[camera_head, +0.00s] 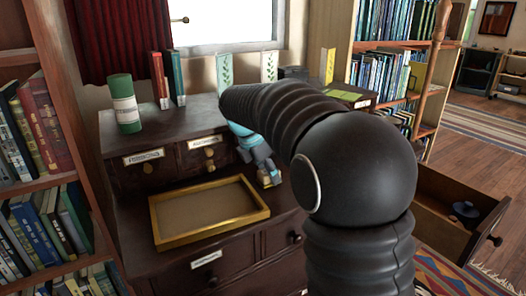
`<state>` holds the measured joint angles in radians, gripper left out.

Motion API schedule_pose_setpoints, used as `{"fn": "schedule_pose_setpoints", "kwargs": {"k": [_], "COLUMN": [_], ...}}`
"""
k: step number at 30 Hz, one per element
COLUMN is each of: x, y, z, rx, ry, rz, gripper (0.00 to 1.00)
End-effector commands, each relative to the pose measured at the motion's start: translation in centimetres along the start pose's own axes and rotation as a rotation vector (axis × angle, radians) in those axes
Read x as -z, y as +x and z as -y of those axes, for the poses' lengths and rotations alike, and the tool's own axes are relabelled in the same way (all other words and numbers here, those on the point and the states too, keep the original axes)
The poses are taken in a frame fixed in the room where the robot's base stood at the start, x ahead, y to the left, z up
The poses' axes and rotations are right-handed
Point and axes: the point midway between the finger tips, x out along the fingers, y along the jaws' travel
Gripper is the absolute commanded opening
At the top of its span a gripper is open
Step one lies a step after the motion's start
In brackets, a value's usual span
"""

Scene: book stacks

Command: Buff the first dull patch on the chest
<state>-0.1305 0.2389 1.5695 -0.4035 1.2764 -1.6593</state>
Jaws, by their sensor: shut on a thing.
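The dark wooden chest (232,243) stands in the middle, with labelled drawers and brass-coloured knobs. My gripper (266,170) reaches down from my black arm over the chest, just right of the gold-rimmed tray. It is shut on a small pale, yellowish thing (270,179), partly hidden by the fingers. I cannot tell whether that thing touches the chest top. No dull patch can be made out clearly; my arm covers much of the chest's right side.
The gold-rimmed tray (159,237) lies on the chest's lower top. A green canister (123,104) and upright books (177,78) stand on the upper level. Bookshelves flank the chest. An open drawer (452,212) juts out at the right.

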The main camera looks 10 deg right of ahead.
Motion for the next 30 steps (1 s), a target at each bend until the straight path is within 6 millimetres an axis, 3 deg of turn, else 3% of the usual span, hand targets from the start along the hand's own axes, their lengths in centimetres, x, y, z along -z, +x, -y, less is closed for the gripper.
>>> {"fn": "schedule_pose_setpoints", "kwargs": {"k": [6, 8, 10, 30], "x": [1.4, 1.1, 0.4, -1.9], "y": [-0.5, -0.8, -2.5, -7.6], "z": [-0.3, -0.3, -0.3, -0.3], "rx": [0.004, 0.004, -0.001, 0.002], "ry": [0.006, 0.008, 0.009, 0.008], "rz": [-0.001, 0.0, 0.0, 0.0], "gripper": [0.19, 0.19, 0.19, 0.19]}}
